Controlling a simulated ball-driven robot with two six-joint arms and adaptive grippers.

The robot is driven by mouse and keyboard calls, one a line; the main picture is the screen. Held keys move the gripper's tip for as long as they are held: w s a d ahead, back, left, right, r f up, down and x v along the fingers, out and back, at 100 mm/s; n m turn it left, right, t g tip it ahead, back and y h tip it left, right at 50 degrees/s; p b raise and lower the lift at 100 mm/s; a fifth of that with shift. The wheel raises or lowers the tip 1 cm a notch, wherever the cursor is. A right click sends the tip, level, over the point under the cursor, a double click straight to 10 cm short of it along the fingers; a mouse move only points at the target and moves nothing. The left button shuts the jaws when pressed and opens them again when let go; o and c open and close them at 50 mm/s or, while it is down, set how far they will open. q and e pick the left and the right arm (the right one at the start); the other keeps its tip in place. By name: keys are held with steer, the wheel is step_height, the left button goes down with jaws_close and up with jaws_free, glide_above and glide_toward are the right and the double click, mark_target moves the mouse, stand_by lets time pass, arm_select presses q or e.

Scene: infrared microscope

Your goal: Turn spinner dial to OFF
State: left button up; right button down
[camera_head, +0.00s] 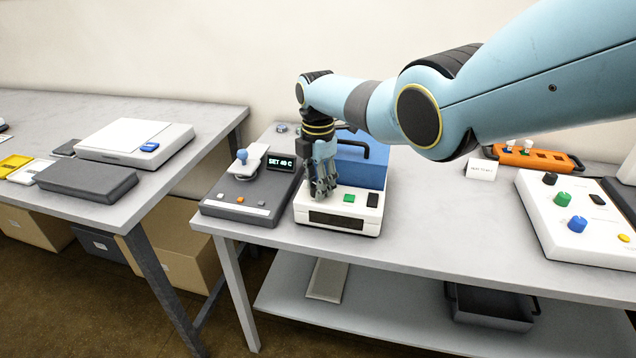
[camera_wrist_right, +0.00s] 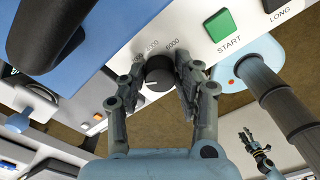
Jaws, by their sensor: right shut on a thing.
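The spinner (camera_head: 350,203) is a white box with a blue lid (camera_head: 364,165), a green START button (camera_head: 349,198) and a dark front strip. Its black dial (camera_wrist_right: 158,73) shows in the right wrist view, with numbers such as 6000 printed around it and a short white mark on it. My right gripper (camera_head: 322,192) reaches down over the spinner's front left and hides the dial in the head view. In the right wrist view the right gripper (camera_wrist_right: 159,85) is shut on the dial, one finger on each side. My left gripper (camera_wrist_right: 251,134) appears small there, open and empty, away from the spinner.
A grey device with a SET 40 C display (camera_head: 281,162) stands close on the left of the spinner. A white panel with coloured knobs (camera_head: 577,224) and an orange rack (camera_head: 532,157) are at the right.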

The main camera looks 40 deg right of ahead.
steer(key=shift+w, duration=0.1)
steer(key=c, duration=0.9)
jaws_free()
steer(key=shift+c, duration=0.2)
steer(key=shift+r, duration=0.15)
step_height(320, 180, up, 12)
steer(key=shift+f, duration=0.2)
